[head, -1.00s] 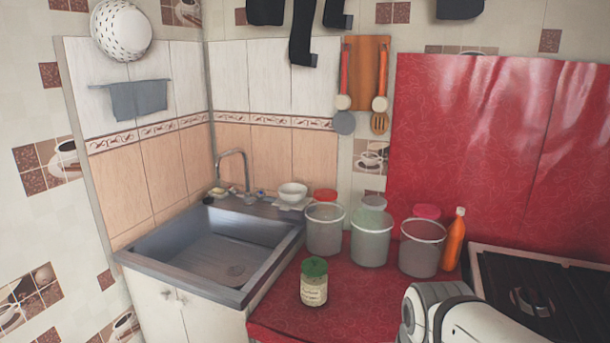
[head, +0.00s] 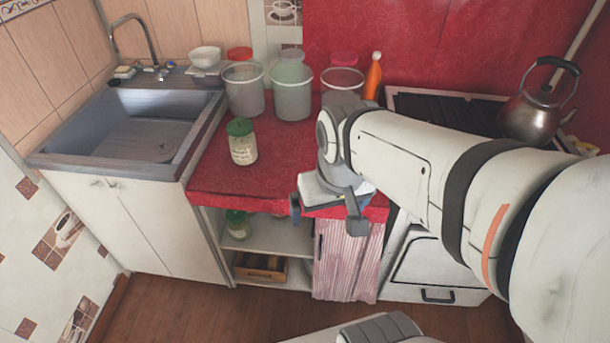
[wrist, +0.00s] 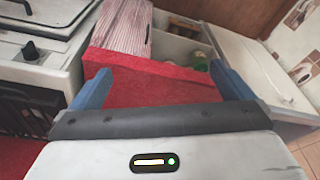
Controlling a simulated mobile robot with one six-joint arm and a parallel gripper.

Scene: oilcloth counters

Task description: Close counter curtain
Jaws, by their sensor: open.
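The counter curtain (head: 346,262) is a pink and white striped cloth hanging under the red counter (head: 250,180). It is gathered at the right side of the shelf opening, by the oven, and the left part of the opening is uncovered. In the wrist view the curtain (wrist: 122,30) shows at the upper left, beyond the counter edge. My gripper (head: 325,212) is over the front edge of the red counter, above the curtain. In the wrist view my gripper (wrist: 152,82) has its two blue fingers wide apart with nothing held between them.
The open shelves (head: 265,235) hold a green-lidded jar (head: 237,224) and a wooden crate (head: 260,268). A jar (head: 242,142) and several buckets stand on the counter. The sink (head: 140,125) is left; the oven (head: 435,268) and kettle (head: 538,108) are right. The floor in front looks clear.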

